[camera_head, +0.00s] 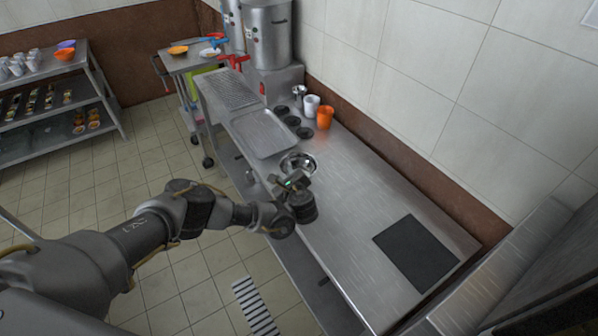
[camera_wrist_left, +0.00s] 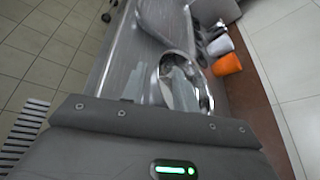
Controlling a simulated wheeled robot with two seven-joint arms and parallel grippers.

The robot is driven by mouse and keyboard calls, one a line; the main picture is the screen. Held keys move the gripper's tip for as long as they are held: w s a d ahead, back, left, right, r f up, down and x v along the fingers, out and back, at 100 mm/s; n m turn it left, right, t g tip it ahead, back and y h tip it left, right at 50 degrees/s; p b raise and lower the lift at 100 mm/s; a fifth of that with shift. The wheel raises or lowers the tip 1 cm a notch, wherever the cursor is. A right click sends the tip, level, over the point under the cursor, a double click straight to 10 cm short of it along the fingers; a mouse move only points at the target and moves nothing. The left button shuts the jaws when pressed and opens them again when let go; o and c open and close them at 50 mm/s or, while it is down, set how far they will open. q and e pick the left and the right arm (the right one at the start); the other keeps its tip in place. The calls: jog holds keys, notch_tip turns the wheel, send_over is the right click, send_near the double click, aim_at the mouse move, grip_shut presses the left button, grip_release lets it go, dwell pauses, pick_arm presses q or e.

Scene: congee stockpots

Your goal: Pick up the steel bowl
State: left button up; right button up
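The steel bowl (camera_head: 299,161) is round and shiny and sits on the steel counter (camera_head: 345,200), near its front edge. It also shows in the left wrist view (camera_wrist_left: 207,101), just beyond the gripper body, whose edge hides its near side. My left gripper (camera_head: 292,181) is at the near side of the bowl in the head view, very close to it. Whether it touches the rim I cannot tell. My right gripper is not in view.
Behind the bowl are a steel tray (camera_head: 263,134), dark small bowls (camera_head: 292,121), a white cup (camera_head: 311,105) and an orange cup (camera_head: 325,117). Stockpots (camera_head: 267,35) stand at the back. A black mat (camera_head: 415,252) lies on the right; the counter between is mostly clear.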

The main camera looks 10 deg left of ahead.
pick_arm(q)
jog(key=shift+x, duration=1.35)
grip_shut()
notch_tip(320, 180, up, 10)
jog(key=shift+f+b, duration=0.1)
jog(key=shift+b, duration=0.5)
jog(key=shift+d, duration=0.1)
